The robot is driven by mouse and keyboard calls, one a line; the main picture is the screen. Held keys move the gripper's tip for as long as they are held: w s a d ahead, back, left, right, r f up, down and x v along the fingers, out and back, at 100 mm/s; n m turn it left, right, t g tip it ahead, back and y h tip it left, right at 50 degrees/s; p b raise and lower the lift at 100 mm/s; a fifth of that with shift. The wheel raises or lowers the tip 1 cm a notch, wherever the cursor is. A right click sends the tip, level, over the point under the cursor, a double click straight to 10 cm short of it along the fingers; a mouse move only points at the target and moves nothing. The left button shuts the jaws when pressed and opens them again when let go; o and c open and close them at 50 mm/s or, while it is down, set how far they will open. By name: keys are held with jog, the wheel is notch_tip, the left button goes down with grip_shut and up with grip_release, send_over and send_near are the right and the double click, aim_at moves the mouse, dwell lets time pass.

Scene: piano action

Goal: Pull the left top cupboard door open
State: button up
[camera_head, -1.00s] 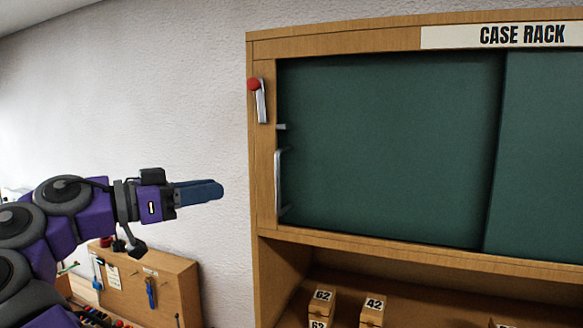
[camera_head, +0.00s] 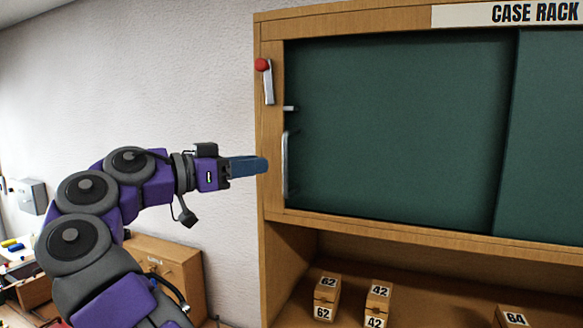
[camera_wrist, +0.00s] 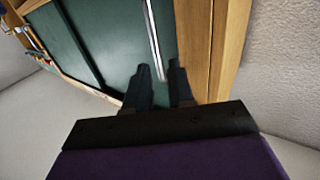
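The left top cupboard door (camera_head: 400,130) is a dark green panel in the wooden cupboard, and it looks shut. Its silver vertical bar handle (camera_head: 285,165) is at its left edge; the handle also shows in the wrist view (camera_wrist: 153,35). My gripper (camera_head: 266,164) is level with the handle, just left of it in the head view, over the wooden frame's edge. In the wrist view, my gripper's two fingers (camera_wrist: 158,68) are apart with nothing between them. The handle runs just beyond the fingertips, roughly in line with the gap. I cannot see contact.
A silver latch with a red knob (camera_head: 263,66) is on the frame's upper left. A second green panel (camera_head: 550,140) is at the right. Numbered wooden blocks (camera_head: 326,298) stand on the shelf below. A wooden cabinet (camera_head: 170,268) is at lower left.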

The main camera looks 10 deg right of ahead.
aim_at(295, 160)
jog(key=b+x, duration=0.1)
jog(key=x, duration=0.9)
jog(key=shift+s+d, duration=0.1)
jog(key=shift+a, duration=0.4)
jog(key=shift+c, duration=0.7)
jog(key=shift+s, duration=0.15)
grip_shut()
